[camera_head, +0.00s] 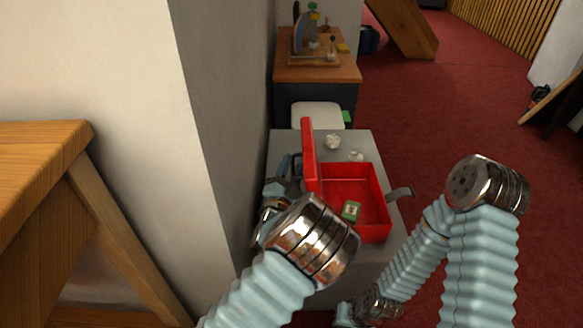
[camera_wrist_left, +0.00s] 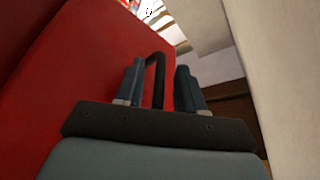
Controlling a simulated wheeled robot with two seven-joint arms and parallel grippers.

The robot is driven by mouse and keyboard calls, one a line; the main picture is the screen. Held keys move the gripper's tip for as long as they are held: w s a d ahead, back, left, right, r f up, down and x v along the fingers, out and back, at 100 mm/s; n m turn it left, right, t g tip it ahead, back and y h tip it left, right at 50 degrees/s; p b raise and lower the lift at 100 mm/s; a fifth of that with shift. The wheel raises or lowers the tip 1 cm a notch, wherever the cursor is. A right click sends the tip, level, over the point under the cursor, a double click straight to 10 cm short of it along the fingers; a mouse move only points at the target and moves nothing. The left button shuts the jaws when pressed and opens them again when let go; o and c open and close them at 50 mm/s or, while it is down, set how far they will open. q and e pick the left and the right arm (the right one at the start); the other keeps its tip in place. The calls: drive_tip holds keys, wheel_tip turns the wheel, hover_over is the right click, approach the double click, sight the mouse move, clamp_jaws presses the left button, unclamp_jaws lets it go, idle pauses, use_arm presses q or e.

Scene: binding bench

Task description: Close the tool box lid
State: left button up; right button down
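The red tool box (camera_head: 370,222) stands open on a grey-topped cabinet, with a small green and white item (camera_head: 351,211) inside. Its red lid (camera_head: 309,155) stands upright along the box's left side. In the left wrist view the lid (camera_wrist_left: 90,60) fills the left part. My left gripper (camera_head: 290,163) is on the lid's outer side, partly hidden by my arm. Its fingers (camera_wrist_left: 160,68) are apart, with the lid's dark handle (camera_wrist_left: 159,80) between them, nearer the left finger.
Small pale items (camera_head: 333,142) lie on the cabinet top (camera_head: 368,148) behind the box. A grey wall (camera_head: 232,130) runs close on the left. A wooden-topped cabinet (camera_head: 315,75) with tools stands farther back. Red carpet (camera_head: 430,110) lies open to the right.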

use_arm(q)
drive_tip(key=shift+c, duration=0.3)
clamp_jaws()
drive_tip(key=shift+d, duration=0.1)
